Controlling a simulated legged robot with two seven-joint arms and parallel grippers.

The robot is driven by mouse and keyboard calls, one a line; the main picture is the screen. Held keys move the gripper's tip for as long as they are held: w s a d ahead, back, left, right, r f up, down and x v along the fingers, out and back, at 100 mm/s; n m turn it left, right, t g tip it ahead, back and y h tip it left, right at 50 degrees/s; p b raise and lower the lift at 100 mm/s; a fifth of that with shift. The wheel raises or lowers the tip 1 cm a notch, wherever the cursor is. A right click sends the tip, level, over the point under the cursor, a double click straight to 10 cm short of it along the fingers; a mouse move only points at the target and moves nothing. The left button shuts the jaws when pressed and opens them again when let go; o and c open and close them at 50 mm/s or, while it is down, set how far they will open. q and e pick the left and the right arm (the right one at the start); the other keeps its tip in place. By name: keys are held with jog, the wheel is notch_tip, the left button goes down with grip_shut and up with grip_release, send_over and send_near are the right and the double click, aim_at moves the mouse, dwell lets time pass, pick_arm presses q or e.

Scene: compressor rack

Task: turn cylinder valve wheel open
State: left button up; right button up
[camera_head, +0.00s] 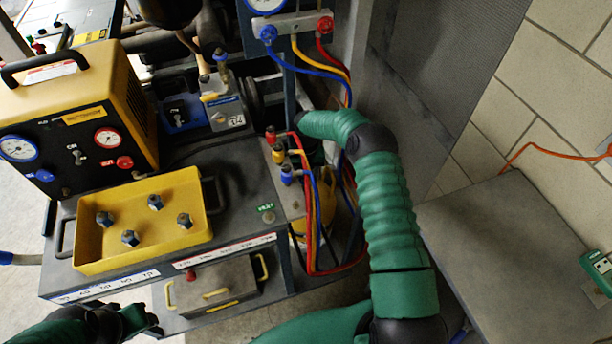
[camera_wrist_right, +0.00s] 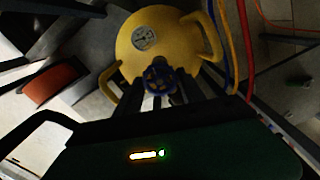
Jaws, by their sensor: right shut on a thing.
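The yellow cylinder (camera_wrist_right: 178,38), with a round gauge on top, fills the upper middle of the right wrist view. Its blue valve wheel (camera_wrist_right: 158,77) sits in front of it, between the fingers of my right gripper (camera_wrist_right: 166,90), which is shut on it. In the head view, the cylinder (camera_head: 325,205) shows partly behind hoses. There my green right arm reaches over, and its gripper and the wheel are hidden behind the hoses and panel. My left gripper (camera_head: 148,320) is at the bottom left, away from the cylinder; its fingers are too unclear to judge.
Red, yellow and blue hoses (camera_head: 312,235) hang close to my right forearm. A cart holds a yellow tray (camera_head: 88,248) with several fittings and a yellow gauge unit (camera_head: 70,120). A grey box (camera_head: 520,250) stands at the right.

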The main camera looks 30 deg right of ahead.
aim_at(306, 177)
jog(key=shift+w+d+r, duration=0.15)
jog(key=shift+w+r, duration=0.05)
jog(key=o, duration=1.4)
jog(key=shift+s+f, duration=0.1)
jog(key=shift+f, duration=0.05)
jog(key=shift+c, duration=0.2)
notch_tip(306, 177, up, 17)
jog(key=p, duration=0.2)
jog(key=shift+f, duration=0.15)
